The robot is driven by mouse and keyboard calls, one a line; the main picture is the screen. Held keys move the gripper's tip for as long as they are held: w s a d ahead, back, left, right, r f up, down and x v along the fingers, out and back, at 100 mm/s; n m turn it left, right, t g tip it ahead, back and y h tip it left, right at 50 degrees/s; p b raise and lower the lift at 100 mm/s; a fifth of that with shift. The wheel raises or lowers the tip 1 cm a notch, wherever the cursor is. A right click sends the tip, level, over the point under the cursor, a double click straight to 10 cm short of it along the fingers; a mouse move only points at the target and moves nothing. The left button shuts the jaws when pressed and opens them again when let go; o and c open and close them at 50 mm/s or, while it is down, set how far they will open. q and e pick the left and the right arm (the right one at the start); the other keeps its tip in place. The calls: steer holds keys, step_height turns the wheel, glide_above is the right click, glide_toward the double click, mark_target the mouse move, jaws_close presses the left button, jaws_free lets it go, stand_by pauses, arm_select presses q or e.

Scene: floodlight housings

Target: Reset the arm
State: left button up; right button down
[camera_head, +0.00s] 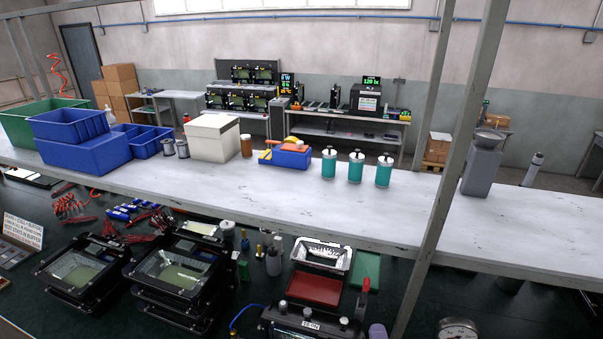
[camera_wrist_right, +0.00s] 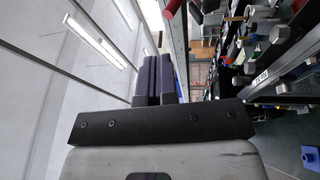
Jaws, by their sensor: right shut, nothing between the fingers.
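My right gripper (camera_wrist_right: 153,78) shows in the right wrist view with its two purple-padded fingers side by side and together, nothing between them. In the head view only a small purple tip (camera_head: 377,331) shows at the bottom edge, apparently part of this gripper. It is right of the black fixture (camera_head: 312,322) with silver knobs, below a red handle (camera_head: 364,298). My left gripper is in neither view.
Floodlight housings (camera_head: 180,272) stand on the dark bench, with a red tray (camera_head: 314,289) and a gauge (camera_head: 458,328). A white shelf (camera_head: 330,208) with bins and teal canisters (camera_head: 356,170) runs behind. A grey post (camera_head: 446,170) crosses the right side.

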step_height(320, 180, down, 5)
steer(key=d+m+g+h, duration=0.2)
steer(key=m+g, duration=0.2)
steer(key=m, duration=0.3)
steer(key=s+a+r+m+g+y, duration=0.2)
steer(key=s+m+g, duration=0.25)
steer(key=s, duration=0.75)
steer(key=s+a+r+m+g+y, duration=0.2)
steer(key=s+m+g, duration=0.25)
steer(key=s, duration=0.65)
steer(key=s+d+f+g+p, duration=0.1)
steer(key=s+f+g, duration=0.2)
steer(key=s, duration=0.9)
step_height(320, 180, down, 2)
steer(key=shift+f+n, duration=0.1)
steer(key=shift+n, duration=0.3)
steer(key=shift+s, duration=0.1)
